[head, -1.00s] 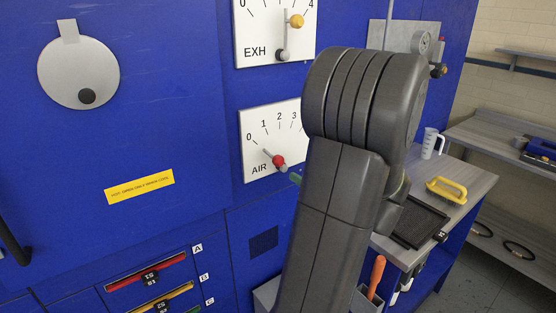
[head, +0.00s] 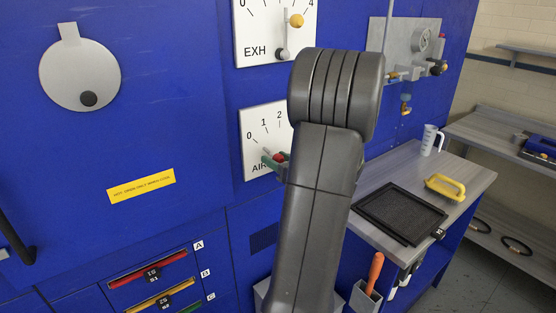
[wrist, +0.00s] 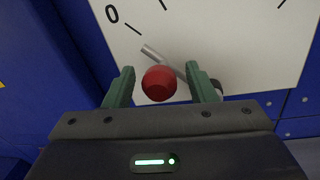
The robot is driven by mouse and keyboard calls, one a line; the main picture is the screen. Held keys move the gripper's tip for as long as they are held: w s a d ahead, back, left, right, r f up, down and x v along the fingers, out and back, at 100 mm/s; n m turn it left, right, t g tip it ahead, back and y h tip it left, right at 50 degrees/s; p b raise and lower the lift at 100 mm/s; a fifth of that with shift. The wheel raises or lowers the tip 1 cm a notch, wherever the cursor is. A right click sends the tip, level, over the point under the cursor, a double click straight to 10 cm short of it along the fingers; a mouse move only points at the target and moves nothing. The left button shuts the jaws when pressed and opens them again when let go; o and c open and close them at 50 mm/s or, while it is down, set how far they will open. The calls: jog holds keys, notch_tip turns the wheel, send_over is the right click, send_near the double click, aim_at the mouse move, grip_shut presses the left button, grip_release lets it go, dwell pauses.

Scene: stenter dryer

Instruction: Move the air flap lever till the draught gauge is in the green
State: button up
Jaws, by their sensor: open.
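The air flap lever is a grey bar with a red knob (wrist: 159,83) on the white AIR plate (head: 253,130). Its bar tip points near the 0 mark. My gripper (wrist: 161,84) is open, with one green finger on each side of the red knob; I cannot tell whether either touches it. In the head view my gripper (head: 274,161) is at the knob, and my arm hides the right part of the AIR plate.
The EXH plate (head: 262,25) with a yellow-knobbed lever (head: 296,20) is just above. Drawers with coloured strips are below left.

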grip_shut()
jog(key=m+p, duration=0.1)
jog(key=d+r+p, duration=0.1)
jog(key=shift+w+r+m+p, duration=0.15)
jog(key=shift+w+m+p, duration=0.15)
jog(key=shift+m+p, duration=0.1)
jog(key=shift+w+d+r+m+p, duration=0.1)
jog(key=shift+w+d+m+p, duration=0.15)
jog(key=shift+m+p, duration=0.3)
jog(key=shift+w+d+m+p, duration=0.15)
jog(key=shift+d+m+p, duration=0.1)
jog(key=shift+m+p, duration=0.3)
grip_release()
jog(key=shift+d, duration=0.15)
jog(key=b+v, duration=0.3)
jog(key=v, duration=1)
jog(key=shift+s+f, duration=0.3)
jog(key=shift+s, duration=0.05)
